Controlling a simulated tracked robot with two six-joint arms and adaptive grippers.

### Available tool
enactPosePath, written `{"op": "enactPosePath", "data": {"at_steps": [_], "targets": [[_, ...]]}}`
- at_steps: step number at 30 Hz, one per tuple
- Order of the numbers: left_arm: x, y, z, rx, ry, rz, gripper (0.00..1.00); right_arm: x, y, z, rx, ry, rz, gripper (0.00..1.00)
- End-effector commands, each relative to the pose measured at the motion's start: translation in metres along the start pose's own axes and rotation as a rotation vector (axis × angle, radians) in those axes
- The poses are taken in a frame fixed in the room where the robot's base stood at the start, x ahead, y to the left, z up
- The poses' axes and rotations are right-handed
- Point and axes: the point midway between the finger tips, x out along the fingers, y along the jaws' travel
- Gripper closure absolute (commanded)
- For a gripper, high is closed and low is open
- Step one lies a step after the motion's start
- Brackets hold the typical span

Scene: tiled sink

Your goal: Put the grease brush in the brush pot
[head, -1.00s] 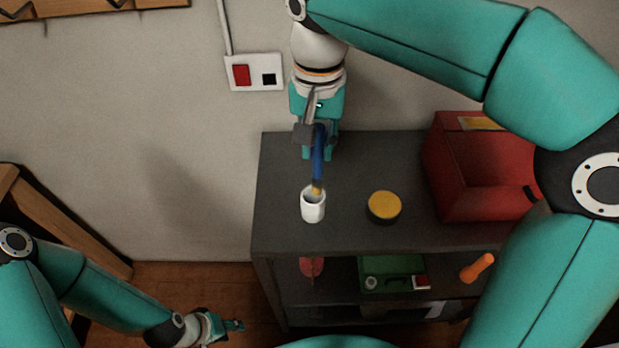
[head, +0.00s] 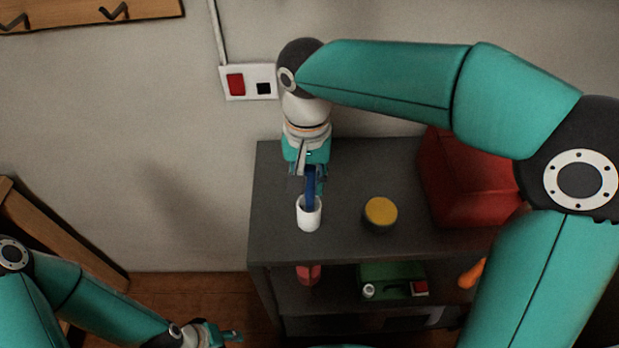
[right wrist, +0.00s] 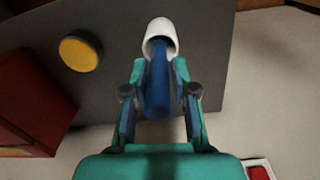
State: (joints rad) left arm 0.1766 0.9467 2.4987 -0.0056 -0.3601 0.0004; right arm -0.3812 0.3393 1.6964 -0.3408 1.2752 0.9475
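The white brush pot (head: 309,219) stands upright on the dark shelf top; it also shows in the right wrist view (right wrist: 160,35). The grease brush (head: 310,186) has a blue handle, which also shows in the right wrist view (right wrist: 158,85). Its lower end is inside the pot's mouth and its bristles are hidden. My right gripper (head: 309,178) is just above the pot, its fingertips on either side of the handle; they appear to be closed on it. My left gripper (head: 230,336) is low at the left, away from the pot, too small to judge.
A yellow-topped round tin (head: 380,213) stands right of the pot. A red box (head: 462,180) is farther right, partly behind my right arm. A green case (head: 392,280) and other items lie on the lower shelf. A wall socket plate (head: 248,82) is behind.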

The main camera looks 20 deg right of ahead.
Motion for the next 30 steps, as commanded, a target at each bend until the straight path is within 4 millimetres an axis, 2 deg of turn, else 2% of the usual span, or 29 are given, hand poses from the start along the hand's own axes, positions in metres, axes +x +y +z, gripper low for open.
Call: {"op": "enactPosePath", "data": {"at_steps": [1, 3, 11, 16, 20, 30], "targets": [[0.0, 0.0, 0.0, 0.0, 0.0, 0.0, 0.6, 0.0, 0.0, 0.0, 0.0, 0.0, 0.0, 0.6], [0.0, 0.0, 0.0, 0.0, 0.0, 0.0, 0.6, 0.0, 0.0, 0.0, 0.0, 0.0, 0.0, 0.53], [-0.001, 0.0, 0.0, 0.0, 0.0, 0.0, 0.6, -0.001, 0.0, 0.0, -0.001, 0.0, 0.0, 0.53], [-0.001, 0.001, 0.0, 0.0, 0.0, 0.0, 0.6, -0.01, -0.001, 0.0, -0.001, 0.001, -0.001, 0.53], [-0.002, 0.001, 0.0, 0.0, 0.0, 0.0, 0.6, -0.029, -0.001, -0.001, -0.001, 0.003, -0.004, 0.53], [-0.007, 0.003, 0.0, 0.0, 0.0, 0.0, 0.6, -0.097, -0.001, 0.0, 0.0, 0.003, -0.003, 0.53]]}}
